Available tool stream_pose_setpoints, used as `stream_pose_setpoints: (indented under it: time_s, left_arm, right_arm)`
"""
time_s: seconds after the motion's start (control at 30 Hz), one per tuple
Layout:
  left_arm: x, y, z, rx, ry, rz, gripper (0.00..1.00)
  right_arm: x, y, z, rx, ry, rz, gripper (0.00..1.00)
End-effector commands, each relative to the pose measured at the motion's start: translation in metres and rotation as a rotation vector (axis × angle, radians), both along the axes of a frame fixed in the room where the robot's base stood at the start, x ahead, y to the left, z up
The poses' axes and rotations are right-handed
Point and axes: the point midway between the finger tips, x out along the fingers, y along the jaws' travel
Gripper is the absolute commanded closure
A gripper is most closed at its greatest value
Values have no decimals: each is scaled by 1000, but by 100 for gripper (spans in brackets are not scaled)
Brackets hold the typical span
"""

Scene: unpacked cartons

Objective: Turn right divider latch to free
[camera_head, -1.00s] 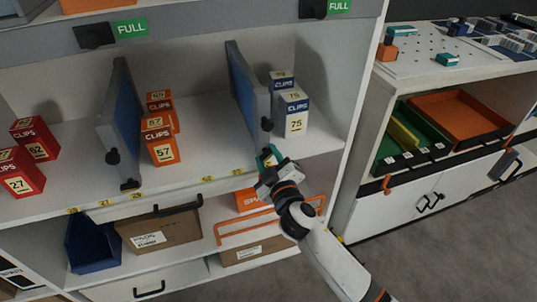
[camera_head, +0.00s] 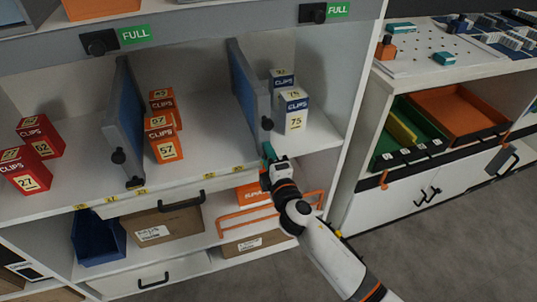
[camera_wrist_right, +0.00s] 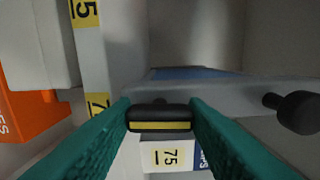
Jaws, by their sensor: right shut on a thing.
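The right divider (camera_head: 240,88) is a grey-framed blue panel standing on the shelf, with a black knob (camera_head: 267,124) low on its front edge. The knob also shows at the right of the right wrist view (camera_wrist_right: 297,112). My right gripper (camera_head: 268,153) is at the foot of the divider's front edge. In the right wrist view its green fingers are shut on the latch (camera_wrist_right: 160,125), a black piece with a yellow stripe. In the head view the gripper hides the latch. My left gripper is not in view.
White-and-blue clip boxes (camera_head: 293,111) stand just right of the divider. Orange boxes (camera_head: 165,145) and the left divider (camera_head: 125,120) stand to its left. Below are a cardboard carton (camera_head: 165,222) and an orange rail (camera_head: 245,228).

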Motion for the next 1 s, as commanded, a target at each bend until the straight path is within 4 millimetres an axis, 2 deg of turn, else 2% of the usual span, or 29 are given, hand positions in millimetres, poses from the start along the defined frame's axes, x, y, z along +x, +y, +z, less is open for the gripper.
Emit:
stream_pose_setpoints:
  time_s: [0.67,0.7,0.8,1.0]
  left_arm:
    - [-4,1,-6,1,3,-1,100]
    - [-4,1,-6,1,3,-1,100]
    - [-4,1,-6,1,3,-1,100]
    - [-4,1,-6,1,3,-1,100]
  right_arm:
    - [0,0,-2,-63,-19,1,83]
    - [-1,0,-2,-62,-18,1,57]
    - [0,0,-2,-62,-18,1,40]
    - [-1,0,-2,-61,-16,0,38]
